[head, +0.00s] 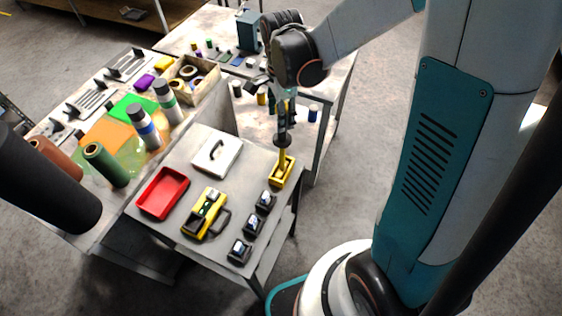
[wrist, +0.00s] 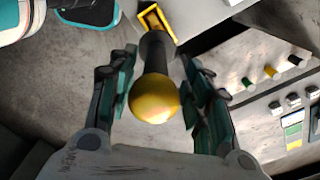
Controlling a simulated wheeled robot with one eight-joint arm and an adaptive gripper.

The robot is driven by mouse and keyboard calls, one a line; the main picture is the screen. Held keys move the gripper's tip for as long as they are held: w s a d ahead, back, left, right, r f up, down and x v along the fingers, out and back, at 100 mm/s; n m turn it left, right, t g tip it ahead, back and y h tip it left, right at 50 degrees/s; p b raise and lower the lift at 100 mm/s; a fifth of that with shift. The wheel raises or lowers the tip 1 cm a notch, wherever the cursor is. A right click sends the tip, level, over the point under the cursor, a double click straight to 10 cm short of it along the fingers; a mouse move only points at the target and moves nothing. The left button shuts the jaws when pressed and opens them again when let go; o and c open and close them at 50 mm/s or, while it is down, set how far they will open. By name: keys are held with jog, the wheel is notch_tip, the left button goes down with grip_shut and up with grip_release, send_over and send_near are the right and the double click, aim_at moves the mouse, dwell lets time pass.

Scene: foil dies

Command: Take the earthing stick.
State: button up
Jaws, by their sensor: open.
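The earthing stick (head: 282,158) stands upright in a yellow holder (head: 279,176) at the right rear of the grey table. Its yellow rounded top (wrist: 154,99) and dark shaft (wrist: 155,52) show between the fingers in the wrist view. My gripper (head: 282,112) is above the holder with its fingers pointing down around the stick's upper part. In the wrist view my gripper (wrist: 156,95) is open, with a gap between the knob and each finger. The yellow holder (wrist: 154,20) also shows at the top of the wrist view. The stick's upper end is hidden by my gripper in the head view.
On the same table are a red tray (head: 162,193), a white box with a handle (head: 216,153), a yellow device (head: 205,212) and three small dark blocks (head: 252,224). A bench with foil rolls (head: 106,165) stands left. Another table (head: 195,28) stands behind.

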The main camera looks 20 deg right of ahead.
send_over(282, 146)
jog(key=w+d, duration=0.1)
jog(key=w, duration=0.2)
jog(key=shift+s+f, duration=0.2)
jog(key=shift+f, duration=2.4)
grip_shut()
